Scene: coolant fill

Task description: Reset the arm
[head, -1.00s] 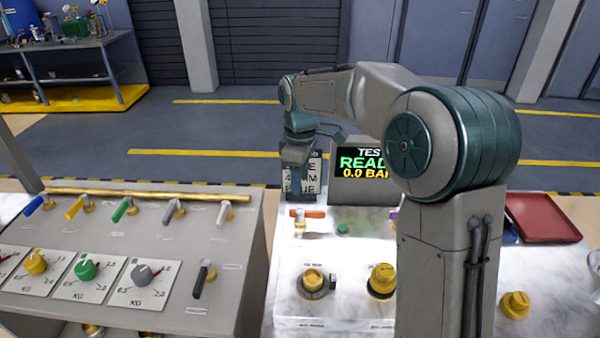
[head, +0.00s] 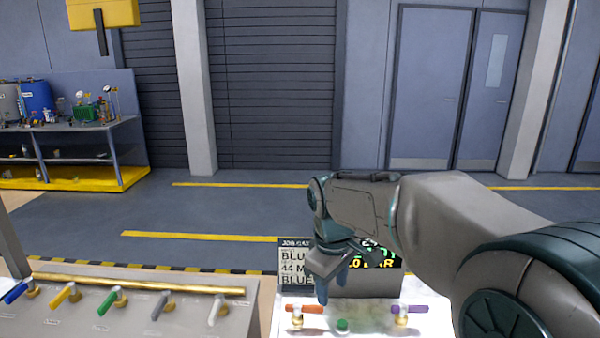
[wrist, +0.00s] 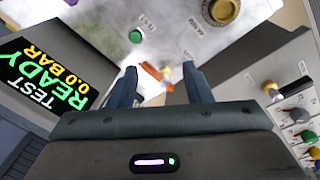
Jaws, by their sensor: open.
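My gripper (head: 334,284) hangs at the end of my bent arm, in front of the job card (head: 295,264) and partly over the dark display (head: 375,283). In the wrist view my gripper (wrist: 160,84) is open, with its two blue fingers apart and nothing held between them. Beyond the fingertips is the orange-handled valve (wrist: 154,73) on the white panel. The same orange valve (head: 303,310) sits below my gripper in the head view. The display reads "TEST READY 0.0 BAR" in the wrist view (wrist: 40,80). My arm covers the right side of the panel.
A green button (head: 343,325) and a purple-handled valve (head: 404,313) are on the white panel. A grey console at left carries several coloured levers (head: 112,300) under a brass pipe (head: 140,281). A workbench (head: 70,130) stands far back left. The floor behind is clear.

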